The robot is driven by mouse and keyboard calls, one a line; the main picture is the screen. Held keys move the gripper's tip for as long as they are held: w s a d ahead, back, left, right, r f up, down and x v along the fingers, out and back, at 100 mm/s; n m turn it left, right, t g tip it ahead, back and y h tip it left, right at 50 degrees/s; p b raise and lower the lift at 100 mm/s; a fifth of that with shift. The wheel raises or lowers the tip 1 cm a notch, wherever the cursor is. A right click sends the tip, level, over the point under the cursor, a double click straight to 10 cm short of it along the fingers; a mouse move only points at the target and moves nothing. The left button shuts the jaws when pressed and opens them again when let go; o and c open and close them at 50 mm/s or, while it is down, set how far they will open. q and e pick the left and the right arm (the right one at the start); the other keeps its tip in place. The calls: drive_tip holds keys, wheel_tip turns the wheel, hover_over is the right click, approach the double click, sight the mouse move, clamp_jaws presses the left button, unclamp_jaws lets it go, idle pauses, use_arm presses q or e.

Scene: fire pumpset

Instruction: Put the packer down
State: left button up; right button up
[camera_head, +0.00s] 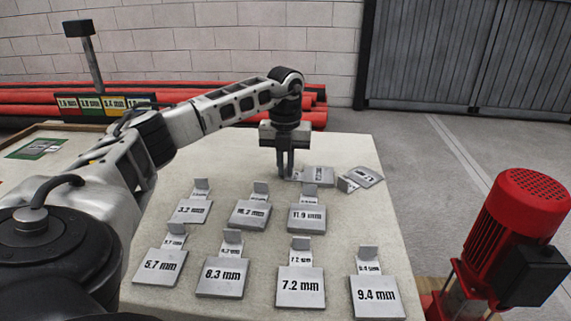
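My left gripper (285,164) points straight down at the back of the table. Its two fingers are close together, with their tips at the left end of a grey packer (319,175). This packer appears to lie on or very near the table top. I cannot tell whether the fingers hold its tab. Another grey packer (366,177) lies turned at an angle to the right. Several labelled packers stand in front in two rows, among them 11.9 mm (307,218), 8.3 mm (222,282), 7.2 mm (300,287) and 9.4 mm (376,297). My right gripper is not in view.
The pale table (362,228) has bare room right of the middle row. A red pump motor (522,215) stands off its right edge. A rack with coloured mm labels (91,104) and a tray with a green mat (36,148) are at the left. Red pipes (315,108) lie behind.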

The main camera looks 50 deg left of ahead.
use_arm(q)
drive_tip(key=shift+o, duration=1.3)
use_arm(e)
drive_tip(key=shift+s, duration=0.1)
